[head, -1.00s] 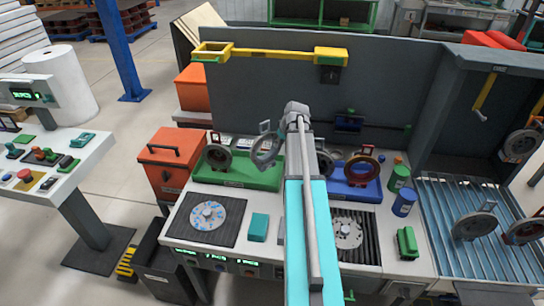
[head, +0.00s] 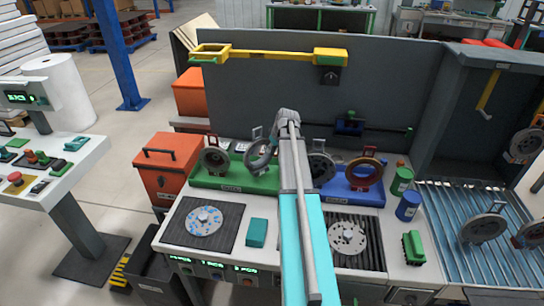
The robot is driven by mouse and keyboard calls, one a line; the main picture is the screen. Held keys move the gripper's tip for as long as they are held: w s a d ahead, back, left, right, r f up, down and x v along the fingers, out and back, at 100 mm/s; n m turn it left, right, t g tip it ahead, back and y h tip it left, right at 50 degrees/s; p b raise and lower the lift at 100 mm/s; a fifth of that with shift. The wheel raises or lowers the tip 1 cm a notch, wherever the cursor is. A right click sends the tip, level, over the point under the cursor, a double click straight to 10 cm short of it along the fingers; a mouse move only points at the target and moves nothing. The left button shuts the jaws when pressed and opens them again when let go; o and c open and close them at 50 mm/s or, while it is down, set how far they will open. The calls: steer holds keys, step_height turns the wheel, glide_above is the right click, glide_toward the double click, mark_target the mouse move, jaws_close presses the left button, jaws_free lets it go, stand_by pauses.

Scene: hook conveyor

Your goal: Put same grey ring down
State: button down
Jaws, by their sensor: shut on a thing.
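A grey ring (head: 258,156) is at the back of the worktop, over the right part of the green tray (head: 232,187). It looks tilted. My gripper (head: 273,138) is shut on this ring at its upper right; my arm hides most of the fingers. I cannot tell whether the ring touches the tray. Another grey ring (head: 214,160) with a handle stands upright at the left of the green tray. A dark grey ring (head: 321,168) stands just right of my arm. A reddish-brown ring (head: 365,175) stands on the blue tray (head: 368,197).
A speckled disc (head: 204,221) lies on a dark plate at front left, beside a teal block (head: 257,232). Another disc (head: 347,238) lies on a slatted bed. Green (head: 401,181) and blue cans stand at right. A grey wall (head: 270,95) closes the back, under a yellow bar (head: 270,54).

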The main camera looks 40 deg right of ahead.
mark_target(272, 153)
steer(key=shift+b+x, duration=0.8)
steer(key=shift+x, duration=0.15)
steer(key=shift+d+f+b, duration=0.1)
steer(key=shift+f+b, duration=1.1)
steer(key=shift+b, duration=0.05)
steer(key=shift+c, duration=2.3)
jaws_free()
steer(key=shift+r, duration=0.1)
steer(key=p+v, duration=1.1)
steer(key=v, duration=0.1)
